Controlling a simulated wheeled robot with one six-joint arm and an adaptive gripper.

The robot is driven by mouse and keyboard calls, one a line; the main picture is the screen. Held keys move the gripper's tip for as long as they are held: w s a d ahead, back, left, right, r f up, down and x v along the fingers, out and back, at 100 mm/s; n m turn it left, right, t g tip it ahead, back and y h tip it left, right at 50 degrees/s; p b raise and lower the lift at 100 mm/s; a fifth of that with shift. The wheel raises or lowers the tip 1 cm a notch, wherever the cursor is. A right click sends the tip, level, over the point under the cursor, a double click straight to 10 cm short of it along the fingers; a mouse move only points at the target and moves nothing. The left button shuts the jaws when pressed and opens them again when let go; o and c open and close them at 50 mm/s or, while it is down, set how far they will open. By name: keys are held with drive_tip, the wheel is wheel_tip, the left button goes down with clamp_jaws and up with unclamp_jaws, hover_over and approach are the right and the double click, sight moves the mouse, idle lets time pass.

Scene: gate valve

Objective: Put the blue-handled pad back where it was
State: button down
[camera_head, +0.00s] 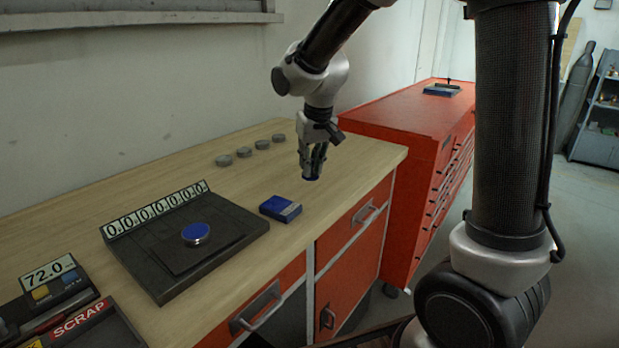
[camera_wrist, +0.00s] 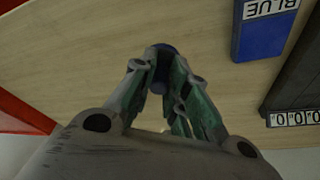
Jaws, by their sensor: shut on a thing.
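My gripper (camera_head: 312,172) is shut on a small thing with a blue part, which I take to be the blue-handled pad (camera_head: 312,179). It is at the bottom of the fingers, low over the right end of the wooden bench; I cannot tell if it touches the top. In the wrist view, the pad's dark blue body (camera_wrist: 159,78) shows between the fingertips of my gripper (camera_wrist: 160,80), and the fingers hide much of it. A blue box (camera_head: 280,208) lies left of my gripper; its label reads BLUE in the wrist view (camera_wrist: 262,38).
A dark scale (camera_head: 235,245) with a 0.000000-style display carries a blue-topped disc (camera_head: 196,233). Several grey discs (camera_head: 262,145) stand in a row behind. A SCRAP tray (camera_head: 85,322) is at front left. A red cabinet (camera_head: 395,112) adjoins the bench's right end.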

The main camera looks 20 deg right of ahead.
sight(312, 174)
drive_tip(key=shift+f, duration=1.95)
drive_tip(key=shift+f, duration=0.15)
drive_tip(key=c, duration=1.4)
unclamp_jaws()
drive_tip(key=v, duration=1.1)
drive_tip(key=shift+m+t, duration=0.5)
drive_tip(key=shift+m, duration=0.1)
drive_tip(key=s+d, duration=0.5)
drive_tip(key=s, duration=0.2)
drive_tip(key=s+d+r, duration=0.1)
drive_tip(key=s+d, duration=0.3)
drive_tip(key=s, duration=0.4)
drive_tip(key=s+d+r, duration=0.1)
drive_tip(key=s+d, duration=0.4)
drive_tip(key=s, duration=0.3)
drive_tip(key=shift+s+d, duration=0.2)
drive_tip(key=shift+d, duration=0.15)
